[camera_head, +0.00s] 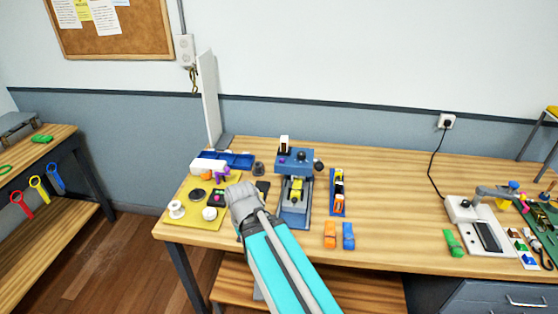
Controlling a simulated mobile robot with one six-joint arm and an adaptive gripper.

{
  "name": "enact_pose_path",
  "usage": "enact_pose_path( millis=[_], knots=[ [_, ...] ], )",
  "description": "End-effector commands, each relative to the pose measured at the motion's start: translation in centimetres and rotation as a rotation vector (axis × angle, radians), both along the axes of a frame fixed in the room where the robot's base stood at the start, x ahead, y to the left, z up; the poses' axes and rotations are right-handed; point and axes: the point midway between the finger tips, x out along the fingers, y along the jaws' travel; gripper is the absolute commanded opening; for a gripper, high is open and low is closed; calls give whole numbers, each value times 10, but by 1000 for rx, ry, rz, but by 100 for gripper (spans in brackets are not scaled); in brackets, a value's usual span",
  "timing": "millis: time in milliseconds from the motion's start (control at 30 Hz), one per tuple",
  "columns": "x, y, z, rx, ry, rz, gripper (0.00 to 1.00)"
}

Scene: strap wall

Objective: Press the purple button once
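A small dark box (216,198) with tiny coloured spots, one pinkish-purple, sits on the yellow mat (202,222) at the left of the table. A brighter purple piece (222,174) lies just behind it, by a white block. A small purple spot (281,159) also shows on the blue machine (294,163). I cannot tell for certain which of these is the purple button. My gripper (238,190) is at the mat's right edge, just right of the dark box in the picture. My arm hides its fingers, and its height above the table is unclear.
White round pieces (176,209) and a dark disc (198,194) lie on the mat. A blue tray (240,160) stands behind. Orange (330,234) and blue (348,236) blocks lie right of my arm. The table's middle right is clear.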

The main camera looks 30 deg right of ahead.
Motion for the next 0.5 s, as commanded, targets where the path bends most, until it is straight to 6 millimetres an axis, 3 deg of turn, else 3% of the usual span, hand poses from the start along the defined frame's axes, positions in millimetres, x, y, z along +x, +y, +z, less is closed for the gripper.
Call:
enact_pose_path(
  millis=[200, 267, 500],
  knots=[
    [22, -8, 12, 24, -46, -40, 0],
    [34, -26, 18, 37, -74, -72, 0],
    [108, -68, 60, 124, -257, -239, 0]
  ],
)
